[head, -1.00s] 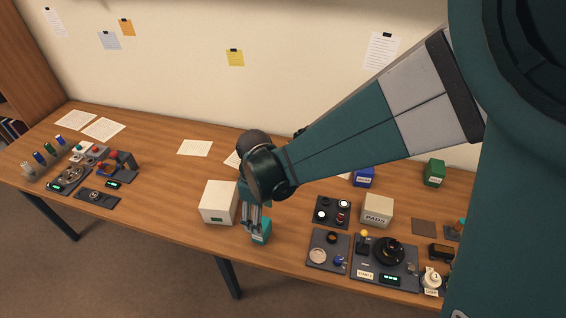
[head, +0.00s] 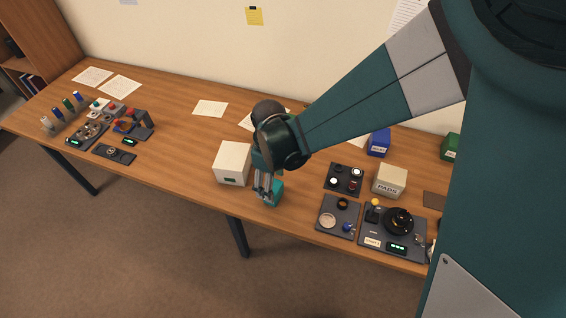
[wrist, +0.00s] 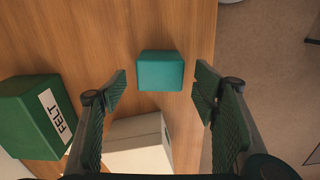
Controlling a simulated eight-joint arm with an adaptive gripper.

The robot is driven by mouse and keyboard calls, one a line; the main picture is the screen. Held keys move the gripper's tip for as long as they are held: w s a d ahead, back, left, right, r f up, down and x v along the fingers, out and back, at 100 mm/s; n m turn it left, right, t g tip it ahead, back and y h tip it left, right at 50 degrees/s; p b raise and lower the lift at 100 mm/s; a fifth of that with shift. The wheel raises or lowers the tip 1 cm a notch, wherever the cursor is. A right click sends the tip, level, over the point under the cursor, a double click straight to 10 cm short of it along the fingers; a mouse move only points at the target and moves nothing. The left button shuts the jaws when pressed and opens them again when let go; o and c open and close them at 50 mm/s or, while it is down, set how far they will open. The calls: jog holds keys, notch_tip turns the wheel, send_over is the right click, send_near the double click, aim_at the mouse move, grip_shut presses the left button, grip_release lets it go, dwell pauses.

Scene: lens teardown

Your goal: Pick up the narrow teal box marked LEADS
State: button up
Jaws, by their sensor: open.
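The teal box (head: 275,195) stands on the wooden table near its front edge, just right of a white box. It also shows in the wrist view (wrist: 160,71), upper middle, framed between my fingertips. I see no lettering on it in either view. My gripper (head: 264,196) points down at it, and its fingers overlap the box in the head view. In the wrist view my gripper (wrist: 162,82) is open, with a finger on each side of the box and visible gaps. I cannot tell whether the tips reach down beside it.
The white box (head: 231,163) stands close on the left; it also shows in the wrist view (wrist: 138,143). A green box marked FELT (wrist: 38,115) is nearby. Dark trays of parts (head: 338,217) lie to the right.

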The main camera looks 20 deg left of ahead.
dwell(0.3)
jog(key=shift+d+f+b, duration=0.1)
jog(key=shift+f+b, duration=0.35)
jog(key=shift+f, duration=2.2)
jog(key=c, duration=1.1)
jog(key=shift+r, duration=0.2)
jog(key=shift+r+p, duration=0.75)
jog(key=shift+r, duration=4.1)
